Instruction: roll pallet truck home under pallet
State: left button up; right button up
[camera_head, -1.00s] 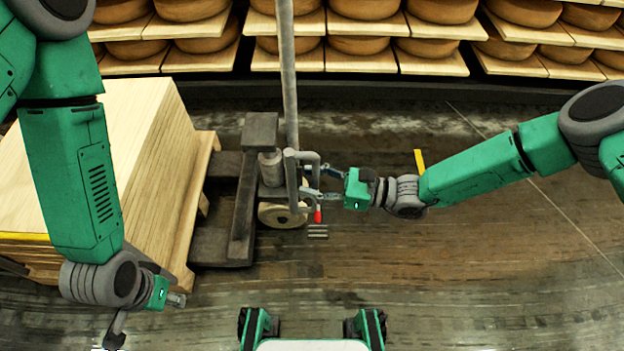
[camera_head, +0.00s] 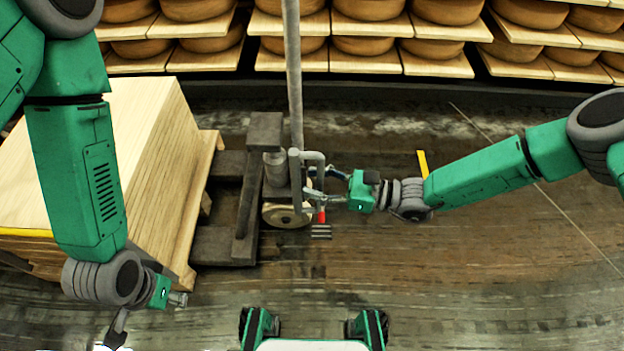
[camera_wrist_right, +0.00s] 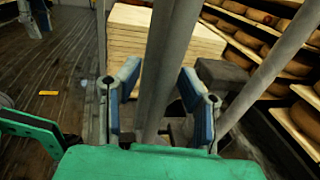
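The pallet truck (camera_head: 247,195) is dark grey with a pale wheel (camera_head: 286,215) and a tall grey handle pole (camera_head: 294,85). Its dark fork parts reach left to the edge of the wooden pallet (camera_head: 205,200); how far they go under is hidden. A stack of pale boards (camera_head: 150,150) stands on the pallet. My right gripper (camera_head: 318,183) is at the bent grey tube with a red tip. In the right wrist view its blue-padded fingers (camera_wrist_right: 160,100) stand apart on both sides of grey tubes, with gaps showing. My left gripper (camera_head: 148,316) is open and empty, in front of the pallet.
Shelves with cheese wheels (camera_head: 362,46) line the back wall. A yellow mark (camera_head: 422,163) lies on the floor behind my right forearm.

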jog(key=s+d, duration=0.2)
jog(key=d, duration=0.9)
jog(key=shift+s, duration=0.1)
